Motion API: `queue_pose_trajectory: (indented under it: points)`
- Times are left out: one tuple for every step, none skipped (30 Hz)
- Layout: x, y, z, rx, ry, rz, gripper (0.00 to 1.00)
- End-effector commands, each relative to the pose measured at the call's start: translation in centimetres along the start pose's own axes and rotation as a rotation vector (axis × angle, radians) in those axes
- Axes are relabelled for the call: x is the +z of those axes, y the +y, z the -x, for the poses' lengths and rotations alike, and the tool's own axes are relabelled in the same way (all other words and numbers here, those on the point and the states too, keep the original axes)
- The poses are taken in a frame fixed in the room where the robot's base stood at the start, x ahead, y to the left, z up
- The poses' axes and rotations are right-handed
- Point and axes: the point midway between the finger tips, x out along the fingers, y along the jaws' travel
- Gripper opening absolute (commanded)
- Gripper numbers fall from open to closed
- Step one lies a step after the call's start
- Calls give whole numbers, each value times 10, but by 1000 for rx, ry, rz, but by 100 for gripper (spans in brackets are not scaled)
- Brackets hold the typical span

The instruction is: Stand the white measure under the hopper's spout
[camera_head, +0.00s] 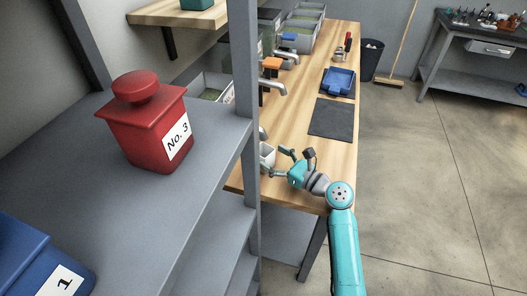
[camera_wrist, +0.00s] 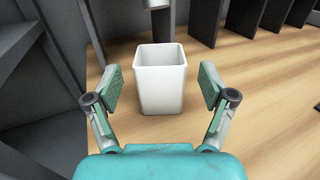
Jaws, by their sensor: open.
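The white measure (camera_wrist: 162,88) is a square, open-topped cup standing upright on the wooden bench. In the head view the measure (camera_head: 267,153) is partly hidden by the shelf post and my gripper. My gripper (camera_wrist: 162,84) is open, with one finger on each side of the measure. Gaps show between both fingers and its walls. The gripper also shows in the head view (camera_head: 283,163), low over the bench's near end. A pale round spout end (camera_wrist: 157,4) shows beyond and above the measure. In the head view the nearest grey spout (camera_head: 263,134) is mostly behind the post.
A grey shelf (camera_head: 75,160) with a red No. 3 canister (camera_head: 150,120) and a blue canister (camera_head: 30,262) fills the left foreground. Floor right of the bench is clear.

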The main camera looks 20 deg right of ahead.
Motion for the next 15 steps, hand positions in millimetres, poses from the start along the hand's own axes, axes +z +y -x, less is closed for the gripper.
queue_pose_trajectory:
  points:
    - [-1, -1, 12, -4, 1, -1, 82]
    - [0, -1, 18, -4, 1, 0, 82]
    - [-1, -1, 25, -4, 0, -1, 82]
    - [-1, -1, 30, -4, 0, -2, 82]
    - [0, -1, 35, -3, 0, -1, 82]
    - [0, -1, 41, -3, 0, -1, 82]
    - [0, 0, 45, -3, 0, -1, 82]
    - [-1, -1, 49, -3, 1, -1, 82]
    - [-1, -1, 54, -3, 1, -1, 82]
    - [0, -1, 56, -2, 0, 0, 82]
    - [0, 0, 58, -2, 0, 0, 82]
    - [0, 0, 61, -1, -1, 0, 82]
    - [0, 0, 62, -1, -1, 0, 82]
    - [0, 0, 64, -1, -1, 0, 82]
    - [0, 0, 65, -1, 0, 0, 82]
